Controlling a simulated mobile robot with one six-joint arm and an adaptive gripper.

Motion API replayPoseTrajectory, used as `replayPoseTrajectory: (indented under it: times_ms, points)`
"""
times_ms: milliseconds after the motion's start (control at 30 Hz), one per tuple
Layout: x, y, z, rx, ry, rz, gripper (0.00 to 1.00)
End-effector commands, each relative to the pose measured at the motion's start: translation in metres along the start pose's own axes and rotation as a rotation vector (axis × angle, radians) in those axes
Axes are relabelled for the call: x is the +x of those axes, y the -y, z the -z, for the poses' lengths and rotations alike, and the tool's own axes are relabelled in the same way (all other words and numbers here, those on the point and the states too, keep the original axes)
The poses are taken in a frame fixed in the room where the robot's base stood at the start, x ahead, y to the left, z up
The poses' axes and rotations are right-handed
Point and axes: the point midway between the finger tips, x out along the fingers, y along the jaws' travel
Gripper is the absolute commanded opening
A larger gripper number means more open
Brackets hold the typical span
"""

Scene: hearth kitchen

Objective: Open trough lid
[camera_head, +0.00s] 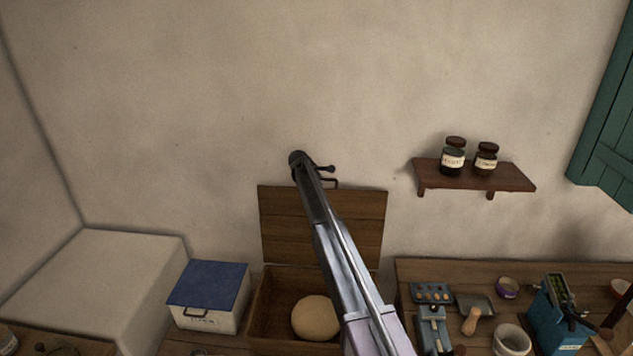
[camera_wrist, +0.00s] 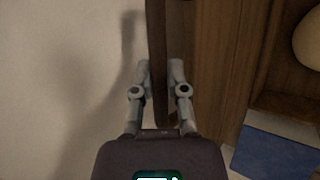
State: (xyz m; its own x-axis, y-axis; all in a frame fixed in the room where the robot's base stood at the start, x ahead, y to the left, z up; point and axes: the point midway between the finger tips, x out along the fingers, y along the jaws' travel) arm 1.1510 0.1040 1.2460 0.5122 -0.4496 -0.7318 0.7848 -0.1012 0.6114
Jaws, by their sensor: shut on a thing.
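The trough lid (camera_head: 290,222) is a brown plank panel standing raised, close to upright, at the back of the wooden trough (camera_head: 262,300). The trough is open, with a pale round dough ball (camera_head: 316,318) inside. My gripper (camera_head: 326,171) is at this handle. In the wrist view, the fingers of my gripper (camera_wrist: 160,78) are shut on a dark bar (camera_wrist: 158,45) that looks like the handle. My arm hides part of the lid and the trough's right side.
A white box with a blue lid (camera_head: 208,284) stands left of the trough. A pale block (camera_head: 95,275) is farther left. A wall shelf (camera_head: 475,175) with two jars is at right, above a worktop (camera_head: 415,270) with several tools and bowls. The wall above the lid is bare.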

Motion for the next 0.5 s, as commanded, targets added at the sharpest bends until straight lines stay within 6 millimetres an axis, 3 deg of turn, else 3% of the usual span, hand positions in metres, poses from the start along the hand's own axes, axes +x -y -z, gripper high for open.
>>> replayPoseTrajectory:
  times_ms: [233,267,367,500]
  points:
    - [-0.004,0.002,0.002,-0.006,0.008,0.001,0.00]
    - [-0.004,0.003,0.003,-0.007,0.007,0.001,0.24]
    - [-0.006,0.003,0.006,-0.008,0.004,0.000,0.54]
    - [-0.007,0.004,0.010,-0.011,0.001,-0.002,0.54]
